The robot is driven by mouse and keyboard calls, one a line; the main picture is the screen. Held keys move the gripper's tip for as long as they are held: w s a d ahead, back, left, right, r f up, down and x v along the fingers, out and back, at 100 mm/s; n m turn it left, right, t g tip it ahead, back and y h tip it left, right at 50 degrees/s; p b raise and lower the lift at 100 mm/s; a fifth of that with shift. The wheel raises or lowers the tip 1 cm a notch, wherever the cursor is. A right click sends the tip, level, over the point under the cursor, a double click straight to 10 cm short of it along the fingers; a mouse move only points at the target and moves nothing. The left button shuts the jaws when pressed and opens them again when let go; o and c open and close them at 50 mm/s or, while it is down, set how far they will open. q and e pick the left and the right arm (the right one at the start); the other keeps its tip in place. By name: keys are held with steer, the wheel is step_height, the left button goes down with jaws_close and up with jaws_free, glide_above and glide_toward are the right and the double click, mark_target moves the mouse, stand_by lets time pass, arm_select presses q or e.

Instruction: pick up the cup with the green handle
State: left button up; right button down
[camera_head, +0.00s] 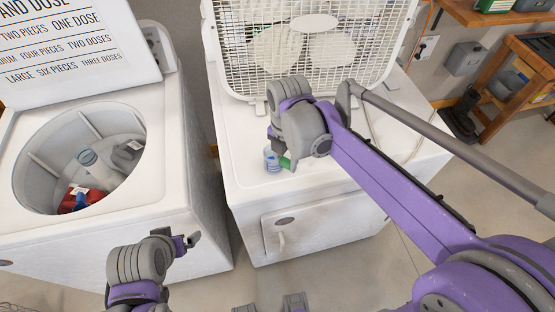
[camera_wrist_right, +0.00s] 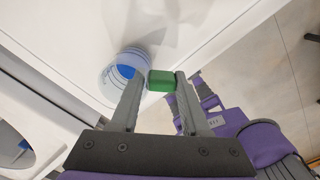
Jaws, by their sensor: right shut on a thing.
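The cup (camera_head: 271,161) is clear with blue marks and stands on the front part of the white dryer top. Its green handle (camera_head: 286,163) points right, toward my right gripper (camera_head: 293,156). In the right wrist view the cup (camera_wrist_right: 119,70) is beside the left finger. There the green handle (camera_wrist_right: 161,81) sits between the two fingertips of my right gripper (camera_wrist_right: 160,84), which is shut on it. My left gripper (camera_head: 188,243) is low in the head view, in front of the machines and away from the cup; its finger opening is unclear.
A white box fan (camera_head: 300,50) stands behind the cup on the dryer (camera_head: 240,165). The open washer (camera_head: 175,160) on the left holds a red item (camera_head: 78,200). A wooden bench (camera_head: 480,12) is at the upper right. The dryer top around the cup is clear.

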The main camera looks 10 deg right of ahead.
mark_target(285, 159)
step_height(285, 159, up, 10)
steer(key=shift+p, duration=0.3)
stand_by(0.3)
steer(key=shift+a, duration=0.1)
